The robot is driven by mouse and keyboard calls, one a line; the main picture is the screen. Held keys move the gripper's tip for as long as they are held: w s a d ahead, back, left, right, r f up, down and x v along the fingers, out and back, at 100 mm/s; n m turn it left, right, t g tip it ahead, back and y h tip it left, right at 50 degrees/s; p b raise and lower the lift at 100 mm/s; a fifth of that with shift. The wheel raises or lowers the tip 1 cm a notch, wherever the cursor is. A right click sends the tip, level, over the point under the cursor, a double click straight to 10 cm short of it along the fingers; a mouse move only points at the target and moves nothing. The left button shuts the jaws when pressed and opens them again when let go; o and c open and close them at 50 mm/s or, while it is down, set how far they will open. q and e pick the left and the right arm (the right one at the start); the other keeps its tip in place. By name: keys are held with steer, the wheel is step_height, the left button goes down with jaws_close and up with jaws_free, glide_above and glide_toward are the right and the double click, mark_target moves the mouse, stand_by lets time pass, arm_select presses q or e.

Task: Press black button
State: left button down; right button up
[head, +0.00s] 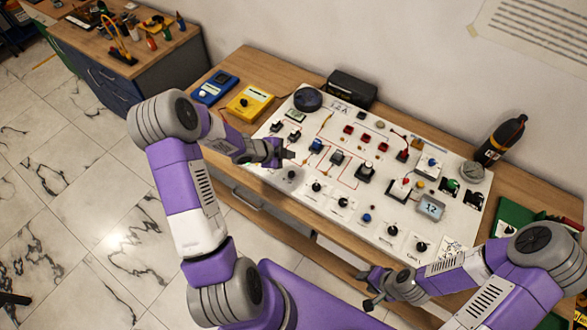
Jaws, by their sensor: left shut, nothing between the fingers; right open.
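A white control panel (330,220) lies on the wooden table and carries many small controls. Several are black: a large round dark piece (307,99) at its far left corner, a black block-like control (365,172) near the middle, and small black knobs along the near edge, such as one knob (316,187). I cannot tell for sure which one is the black button. My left gripper (284,152) is shut and empty over the panel's left part, hiding some of it. My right gripper (367,290) is open and empty in front of the table's near edge, apart from the panel.
A blue meter (215,87) and a yellow meter (249,103) lie left of the panel. A black box (351,89) stands behind it. A dark bottle (502,139) stands at the back right. A green item (512,216) lies at the right end.

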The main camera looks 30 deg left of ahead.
arm_select(q)
steer(key=b, duration=0.8)
glide_above(289, 175)
step_height(289, 175, down, 8)
steer(key=shift+f, duration=0.5)
steer(key=shift+b, duration=0.3)
stand_by(1.1)
steer(key=shift+f, duration=0.4)
steer(key=shift+f+b, duration=0.55)
steer(key=shift+b, duration=0.15)
stand_by(0.4)
steer(key=shift+r, duration=0.1)
steer(key=shift+r+p, duration=0.85)
steer(key=shift+p, duration=0.1)
